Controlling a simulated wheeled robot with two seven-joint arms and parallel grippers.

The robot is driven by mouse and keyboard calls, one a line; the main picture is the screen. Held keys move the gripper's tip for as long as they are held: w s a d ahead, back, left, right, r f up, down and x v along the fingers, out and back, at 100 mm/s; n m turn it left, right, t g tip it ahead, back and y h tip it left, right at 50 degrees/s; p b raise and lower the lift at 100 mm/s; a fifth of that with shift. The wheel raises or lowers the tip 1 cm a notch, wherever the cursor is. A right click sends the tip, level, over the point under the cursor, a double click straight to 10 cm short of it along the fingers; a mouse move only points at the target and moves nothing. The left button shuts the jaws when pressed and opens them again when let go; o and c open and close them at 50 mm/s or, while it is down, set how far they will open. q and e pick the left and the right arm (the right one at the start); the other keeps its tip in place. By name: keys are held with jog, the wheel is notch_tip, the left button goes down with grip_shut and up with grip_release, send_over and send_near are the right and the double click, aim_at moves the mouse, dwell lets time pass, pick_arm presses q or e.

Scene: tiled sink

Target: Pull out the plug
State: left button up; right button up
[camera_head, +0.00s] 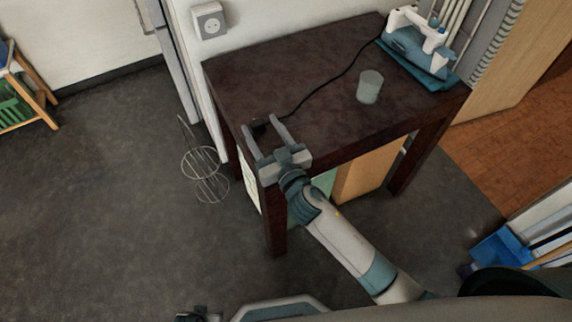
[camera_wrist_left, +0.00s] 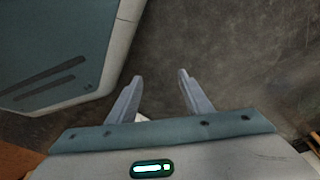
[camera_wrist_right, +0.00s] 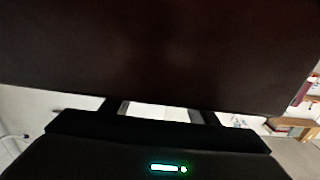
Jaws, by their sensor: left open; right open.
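The black plug (camera_head: 259,126) is at the end of a black cord (camera_head: 325,88) at the table's left front corner. The cord runs to a white and blue iron (camera_head: 417,40). The wall socket (camera_head: 209,20) is empty. My right gripper (camera_head: 261,123) is open at that corner, with the plug between its fingers; I cannot tell whether they touch it. In the right wrist view, the dark table hides the plug. My left gripper (camera_wrist_left: 160,74) is open and empty above the floor; in the head view only a small part shows at the bottom edge.
The dark table (camera_head: 300,65) bears a glass (camera_head: 370,86) and a blue pad (camera_head: 440,77) under the iron. A wire rack (camera_head: 203,168) stands on the floor left of the table. A blue dustpan (camera_head: 500,248) is at the right.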

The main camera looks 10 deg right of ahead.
jog(key=b+v, duration=0.1)
jog(key=v, duration=0.6)
pick_arm(q)
jog(key=shift+w+d+r+b, duration=0.1)
jog(key=shift+w+r+b, duration=0.25)
jog(key=shift+r, duration=0.65)
jog(key=shift+w+d+r+b, duration=0.1)
jog(key=shift+w+r+b, duration=0.15)
jog(key=shift+r, duration=0.75)
pick_arm(e)
jog(key=v, duration=0.9)
pick_arm(q)
jog(key=shift+w, duration=0.15)
